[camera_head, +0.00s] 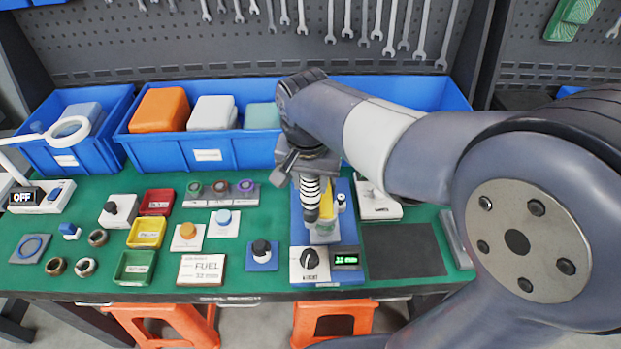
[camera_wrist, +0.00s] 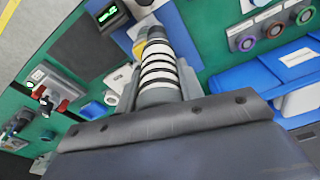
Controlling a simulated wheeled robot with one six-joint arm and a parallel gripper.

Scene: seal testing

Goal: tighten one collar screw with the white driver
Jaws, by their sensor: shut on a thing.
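My gripper (camera_head: 309,168) is shut on the white driver (camera_head: 311,190), a shaft with black bands. The driver hangs almost upright, its lower end beside a yellow part on the blue test fixture (camera_head: 348,218). In the wrist view the banded driver (camera_wrist: 159,76) runs away from the gripper and covers most of the fixture. The collar screws are hidden or too small to make out, and I cannot tell whether the tip touches one. The fixture has a black knob (camera_head: 310,258) and a green-lit display (camera_head: 346,259) at its front.
Blue bins (camera_head: 190,144) line the back. To the left are ring holders (camera_head: 221,192), red, yellow (camera_head: 147,232) and green trays, a FUEL plate (camera_head: 201,269) and a blue-based knob (camera_head: 262,255). A dark mat (camera_head: 403,250) lies bare to the right. Loose rings lie at far left.

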